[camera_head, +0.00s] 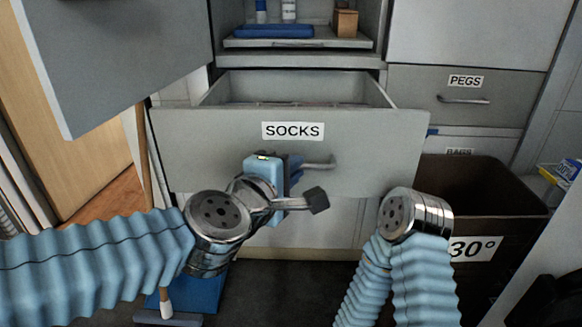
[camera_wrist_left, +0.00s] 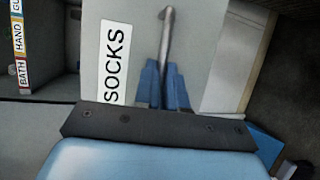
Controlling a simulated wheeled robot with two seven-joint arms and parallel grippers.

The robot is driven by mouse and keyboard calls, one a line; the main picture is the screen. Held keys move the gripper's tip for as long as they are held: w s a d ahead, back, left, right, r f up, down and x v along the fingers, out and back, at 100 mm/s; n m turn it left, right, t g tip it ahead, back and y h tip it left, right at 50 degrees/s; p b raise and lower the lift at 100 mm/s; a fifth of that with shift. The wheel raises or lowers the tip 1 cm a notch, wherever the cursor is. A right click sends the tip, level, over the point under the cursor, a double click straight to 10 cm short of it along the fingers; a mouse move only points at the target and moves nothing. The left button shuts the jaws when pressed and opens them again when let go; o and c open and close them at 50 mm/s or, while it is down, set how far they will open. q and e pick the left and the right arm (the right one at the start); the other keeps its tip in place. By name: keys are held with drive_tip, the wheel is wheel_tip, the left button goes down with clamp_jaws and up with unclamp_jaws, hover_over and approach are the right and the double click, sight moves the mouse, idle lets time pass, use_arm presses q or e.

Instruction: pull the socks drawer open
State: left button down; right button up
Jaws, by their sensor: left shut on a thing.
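The socks drawer (camera_head: 220,150) is a grey drawer with a white SOCKS label, standing well out of its cabinet so that part of its inside shows. Its metal bar handle (camera_head: 322,164) is on the front, below and right of the label. My left gripper (camera_head: 293,172) is at the handle and shut on it. In the left wrist view the blue fingers (camera_wrist_left: 165,88) close around the handle (camera_wrist_left: 167,38), beside the SOCKS label (camera_wrist_left: 114,60). My right arm shows at lower right, but its gripper does not show.
Above is an open shelf (camera_head: 290,43) with a blue item and bottles. An open cabinet door (camera_head: 120,60) hangs at upper left. The closed PEGS drawer (camera_head: 465,97) and a dark bin (camera_head: 480,195) marked 30° stand at right.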

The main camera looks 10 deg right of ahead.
use_arm(q)
drive_tip(key=c, duration=1.2)
unclamp_jaws()
drive_tip(key=p+v, duration=0.4)
drive_tip(key=v, duration=0.9)
drive_tip(key=shift+s+a, duration=0.25)
drive_tip(key=shift+s, duration=0.05)
